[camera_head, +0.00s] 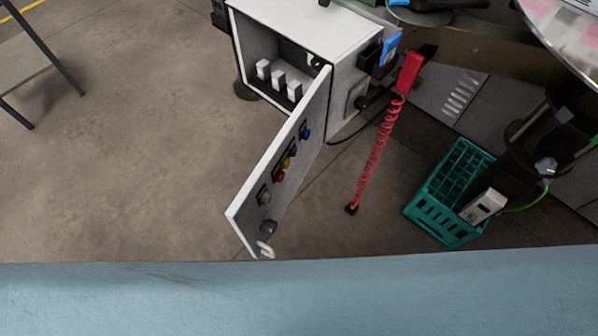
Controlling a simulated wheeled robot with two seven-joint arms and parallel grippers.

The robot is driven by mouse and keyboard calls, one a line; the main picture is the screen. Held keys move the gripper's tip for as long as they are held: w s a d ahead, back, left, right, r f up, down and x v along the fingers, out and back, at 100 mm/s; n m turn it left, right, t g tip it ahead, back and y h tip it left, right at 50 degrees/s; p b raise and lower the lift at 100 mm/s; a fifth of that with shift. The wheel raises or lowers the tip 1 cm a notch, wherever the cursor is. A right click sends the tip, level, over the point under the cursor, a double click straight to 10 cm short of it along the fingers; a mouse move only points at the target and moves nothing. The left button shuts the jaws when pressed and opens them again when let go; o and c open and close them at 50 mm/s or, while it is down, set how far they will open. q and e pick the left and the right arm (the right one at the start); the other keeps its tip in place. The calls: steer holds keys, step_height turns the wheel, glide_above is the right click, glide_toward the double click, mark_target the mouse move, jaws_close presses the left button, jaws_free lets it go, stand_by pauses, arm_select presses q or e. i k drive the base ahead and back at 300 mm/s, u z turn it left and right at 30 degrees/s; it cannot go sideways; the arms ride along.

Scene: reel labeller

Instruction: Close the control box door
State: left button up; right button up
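The white control box (345,22) stands near the top middle, with its front open and several small white blocks in its dark interior. Its door (278,165) is swung wide open, hinged at the box's right front edge and reaching toward the bottom of the view. The door carries a row of coloured buttons, dark knobs and a small white handle (265,249) at its near end. The handle is close to the blue surface at the bottom. Neither of my grippers shows in this view.
A blue surface (300,300) fills the bottom edge. A green crate (445,235) stands on the floor at right. A red coiled cord (375,155) hangs from a red device (409,72) right of the box. A metal-legged table is at top left. Floor left of the door is clear.

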mark_target(294, 156)
steer(key=u, duration=2.7)
steer(key=k, duration=0.8)
steer(key=z, duration=1.1)
